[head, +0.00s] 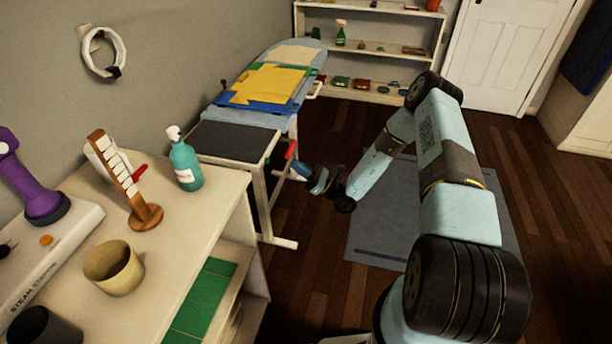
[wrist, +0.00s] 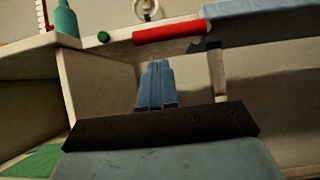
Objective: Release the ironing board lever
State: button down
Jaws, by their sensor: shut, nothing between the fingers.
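The ironing board (head: 232,141) stands along the wall, with a dark panel at its near end and folded cloths on its blue cover. The lever is a red handle (head: 291,150) at the right side of that near end. In the wrist view the red lever (wrist: 169,32) lies nearly level, just above and beyond my fingertips. My gripper (head: 300,170) is shut and empty, just below and right of the lever. Its blue fingers (wrist: 157,68) are together in the wrist view, apparently apart from the lever.
A white table (head: 230,190) at the left holds a green spray bottle (head: 186,165), a wooden stand (head: 125,183) and a beige cup (head: 113,268). Board legs (head: 263,205) stand near my gripper. A shelf unit (head: 372,45) stands behind. Floor around the grey rug (head: 385,228) is clear.

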jog(key=shift+w+a+r, duration=0.1)
jog(key=shift+a+r, duration=0.15)
jog(key=shift+r, duration=0.8)
jog(key=shift+a, duration=0.1)
